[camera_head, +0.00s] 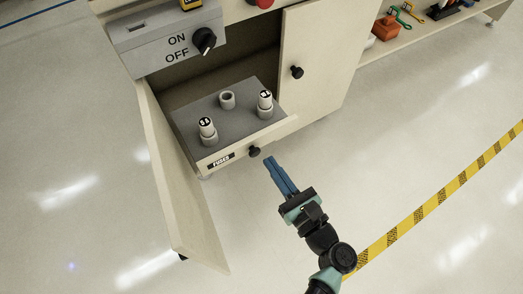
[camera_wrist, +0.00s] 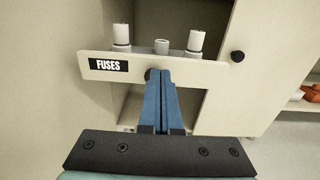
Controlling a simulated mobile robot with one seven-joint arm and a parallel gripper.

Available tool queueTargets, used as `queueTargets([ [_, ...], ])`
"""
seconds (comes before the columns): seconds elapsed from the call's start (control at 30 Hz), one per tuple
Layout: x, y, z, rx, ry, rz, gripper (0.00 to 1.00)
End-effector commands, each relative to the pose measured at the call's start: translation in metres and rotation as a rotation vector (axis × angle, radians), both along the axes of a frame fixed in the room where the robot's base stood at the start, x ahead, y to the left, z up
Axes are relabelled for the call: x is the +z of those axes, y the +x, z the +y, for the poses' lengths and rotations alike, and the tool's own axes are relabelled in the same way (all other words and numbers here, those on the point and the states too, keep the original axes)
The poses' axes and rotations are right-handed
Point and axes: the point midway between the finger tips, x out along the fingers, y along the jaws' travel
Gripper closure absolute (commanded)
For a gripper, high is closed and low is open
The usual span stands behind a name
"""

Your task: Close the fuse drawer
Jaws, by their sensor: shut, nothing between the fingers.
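The fuse drawer (camera_head: 228,157) is pulled out of the cabinet and carries a black-and-white FUSES label on its cream front. Its grey tray holds two white fuses (camera_head: 207,127) upright in holders and one empty holder (camera_head: 227,99). A round black knob (camera_head: 254,151) is on the drawer front. My gripper (camera_head: 269,160) has blue fingers, shut and empty, just in front of the knob. In the wrist view the fingertips (camera_wrist: 158,74) overlap the knob, and the drawer front (camera_wrist: 190,71) lies straight ahead. I cannot tell whether they touch.
The left cabinet door (camera_head: 180,180) stands open beside the drawer. The right door (camera_head: 318,55) has a black knob. A grey ON/OFF switch box (camera_head: 165,40) sits above. A shelf with tools (camera_head: 430,25) is at upper right. The floor in front is clear, with yellow-black tape (camera_head: 440,200).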

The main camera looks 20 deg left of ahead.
Motion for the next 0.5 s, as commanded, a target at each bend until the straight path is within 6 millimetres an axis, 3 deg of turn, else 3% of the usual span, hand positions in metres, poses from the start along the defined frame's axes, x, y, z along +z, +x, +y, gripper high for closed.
queueTargets([
  [0.2, -0.002, 0.023, 0.031, 0.003, -0.002, -0.005, 1.00],
  [0.5, 0.000, 0.034, 0.043, -0.001, -0.002, -0.002, 1.00],
])
